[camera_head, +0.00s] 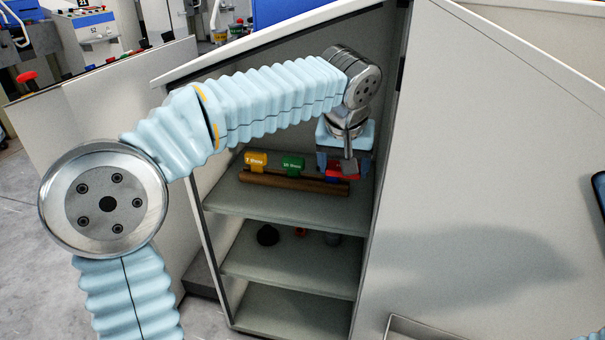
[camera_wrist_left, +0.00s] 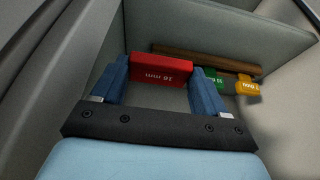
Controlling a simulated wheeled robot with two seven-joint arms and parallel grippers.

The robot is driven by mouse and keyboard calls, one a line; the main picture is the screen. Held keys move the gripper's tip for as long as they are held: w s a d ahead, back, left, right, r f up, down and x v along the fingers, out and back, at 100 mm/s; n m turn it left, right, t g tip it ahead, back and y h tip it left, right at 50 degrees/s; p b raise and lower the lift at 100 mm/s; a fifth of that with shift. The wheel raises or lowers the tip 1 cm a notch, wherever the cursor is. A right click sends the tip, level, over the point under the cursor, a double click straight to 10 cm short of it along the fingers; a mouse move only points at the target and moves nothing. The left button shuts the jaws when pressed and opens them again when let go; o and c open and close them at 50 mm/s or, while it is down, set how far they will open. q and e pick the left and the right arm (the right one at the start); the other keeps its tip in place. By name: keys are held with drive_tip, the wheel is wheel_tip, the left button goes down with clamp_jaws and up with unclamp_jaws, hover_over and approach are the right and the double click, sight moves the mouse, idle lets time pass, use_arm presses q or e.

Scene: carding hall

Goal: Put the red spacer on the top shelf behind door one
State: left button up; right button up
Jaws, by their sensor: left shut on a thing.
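My left gripper (camera_head: 340,168) reaches into the open cabinet, over its top shelf (camera_head: 280,205). It is shut on the red spacer (camera_head: 346,175). In the left wrist view, the red spacer (camera_wrist_left: 160,68), with white "mm" lettering, sits between the two blue fingers (camera_wrist_left: 155,85). It is close to the right end of a brown bar lying on the shelf. I cannot tell whether the spacer touches the shelf. In the head view, the gripper and wrist partly hide it. My right gripper is not in view.
A yellow piece (camera_head: 256,160) and a green piece (camera_head: 292,164) sit by the brown bar (camera_head: 290,182), left of the spacer. Small dark objects (camera_head: 268,235) stand on the shelf below. Cabinet side walls are close to my left arm. The top shelf's front is bare.

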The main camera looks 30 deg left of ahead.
use_arm(q)
drive_tip(key=a+f, duration=0.3)
drive_tip(key=a, duration=0.5)
drive_tip(key=b, duration=0.1)
hover_over(287, 202)
drive_tip(key=s+d, duration=0.1)
wheel_tip(287, 202, down, 6)
drive_tip(key=shift+s+d+r, duration=0.1)
drive_tip(key=shift+d+r, duration=0.05)
drive_tip(key=shift+r, duration=0.05)
drive_tip(key=shift+a+f, duration=0.2)
drive_tip(key=shift+a+f+b, duration=0.2)
drive_tip(key=shift+f+b, duration=0.05)
drive_tip(key=shift+f, duration=0.75)
drive_tip(key=shift+a+f+b, duration=0.15)
drive_tip(key=shift+f+b, duration=0.1)
drive_tip(key=shift+f, duration=0.7)
drive_tip(key=shift+f, duration=0.2)
drive_tip(key=o, duration=1.1)
drive_tip(key=shift+c, duration=0.2)
